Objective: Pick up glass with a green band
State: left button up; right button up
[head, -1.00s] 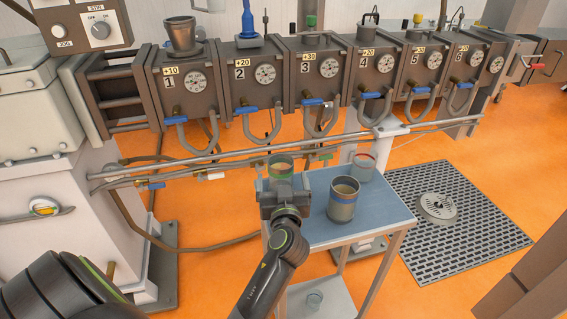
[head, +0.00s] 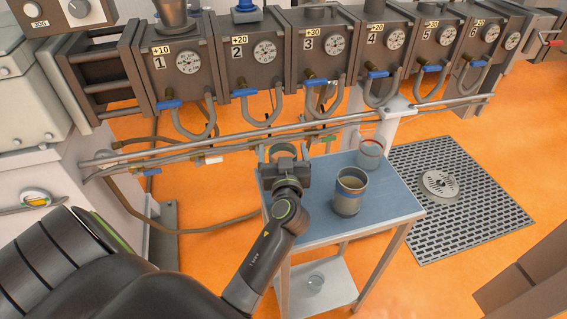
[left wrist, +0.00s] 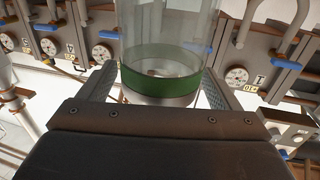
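The glass with a green band (left wrist: 160,80) stands at the left of the blue-topped table (head: 325,222). In the head view its upper part (head: 283,153) shows behind my left gripper (head: 286,165). In the left wrist view the glass is between the two fingers of my left gripper (left wrist: 160,80), near their tips. The fingers look open, one on each side; whether either touches the glass is hard to tell. My right gripper is not in view.
A red-banded glass (head: 371,153) stands farther back. Pipes (head: 240,146) and numbered boxes (head: 262,55) lie behind the table.

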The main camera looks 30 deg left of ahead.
pick_arm(q)
jog(key=c, duration=0.5)
jog(key=shift+w+a, duration=0.1)
jog(key=shift+c, duration=1.1)
jog(key=c, duration=0.6)
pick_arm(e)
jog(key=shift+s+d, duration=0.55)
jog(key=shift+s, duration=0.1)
